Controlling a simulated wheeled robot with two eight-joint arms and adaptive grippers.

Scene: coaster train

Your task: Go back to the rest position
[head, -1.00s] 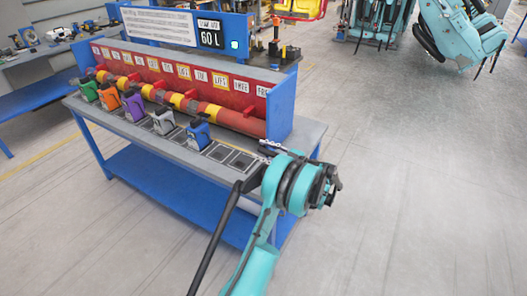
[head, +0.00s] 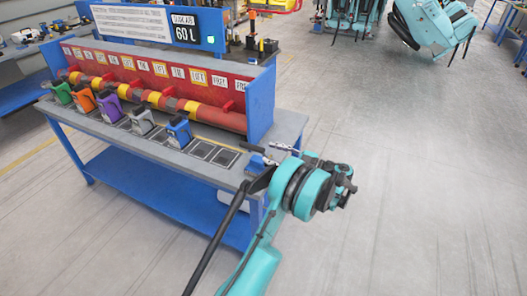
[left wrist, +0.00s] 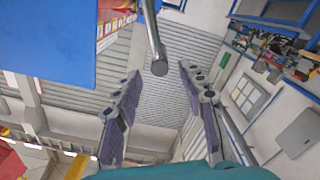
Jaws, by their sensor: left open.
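My left gripper (head: 345,186) is at the end of the teal arm, just off the right front corner of the workbench (head: 290,125). It holds nothing. In the left wrist view the left gripper (left wrist: 159,72) shows two fingers spread wide with empty space between them. My right gripper is not in view. On the bench stand a green block (head: 62,92), an orange block (head: 84,99), a purple block (head: 109,108), a grey block (head: 142,121) and a blue block (head: 179,131), all away from the gripper.
A red labelled panel (head: 150,70) and a red and yellow tube (head: 215,115) run along the bench. A small blue thing (head: 257,164) sits at the bench's right end, partly hidden by my arm. The floor (head: 420,190) to the right is clear.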

